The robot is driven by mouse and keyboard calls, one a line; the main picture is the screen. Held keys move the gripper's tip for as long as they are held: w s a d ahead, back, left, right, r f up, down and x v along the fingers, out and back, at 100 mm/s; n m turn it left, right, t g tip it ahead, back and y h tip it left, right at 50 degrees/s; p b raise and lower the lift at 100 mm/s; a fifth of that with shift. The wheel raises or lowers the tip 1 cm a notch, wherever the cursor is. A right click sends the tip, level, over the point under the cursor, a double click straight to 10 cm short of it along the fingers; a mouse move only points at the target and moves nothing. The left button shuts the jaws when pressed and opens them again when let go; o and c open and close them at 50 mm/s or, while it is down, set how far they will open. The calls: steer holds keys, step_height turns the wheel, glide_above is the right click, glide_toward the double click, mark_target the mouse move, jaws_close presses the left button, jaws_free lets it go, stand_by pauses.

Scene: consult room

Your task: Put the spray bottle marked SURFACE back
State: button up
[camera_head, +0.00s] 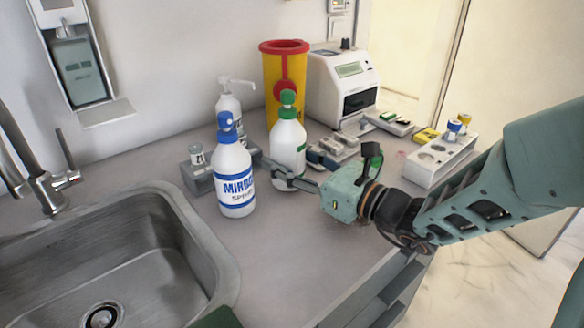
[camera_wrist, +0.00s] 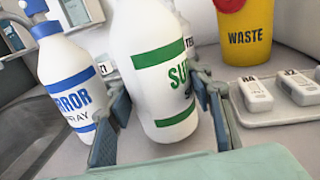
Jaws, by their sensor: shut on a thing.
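The SURFACE spray bottle (camera_head: 288,143) is white with a green cap and green label bands. It stands upright near the middle of the counter, and its green lettering shows partly in the wrist view (camera_wrist: 150,65). My gripper (camera_head: 272,168) reaches in from the right and is shut on this bottle, with one dark finger on each side of it in the wrist view (camera_wrist: 165,100). Whether the bottle's base touches the counter is hard to tell. The blue-capped MIRROR spray bottle (camera_head: 234,175) stands just left of it, apart from the fingers.
A white pump bottle (camera_head: 230,105) and a grey block with a small jar (camera_head: 196,155) are behind. The sink (camera_head: 130,260) is front left.

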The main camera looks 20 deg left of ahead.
steer(key=shift+f, duration=0.3)
steer(key=shift+f, duration=0.1)
steer(key=shift+f, duration=0.15)
steer(key=o, duration=1.6)
steer(key=shift+o, duration=0.2)
steer(key=shift+d+r, duration=0.2)
steer(key=p+v, duration=0.1)
steer(key=v, duration=1)
steer(key=shift+s+d, duration=0.25)
steer(key=shift+w, duration=0.1)
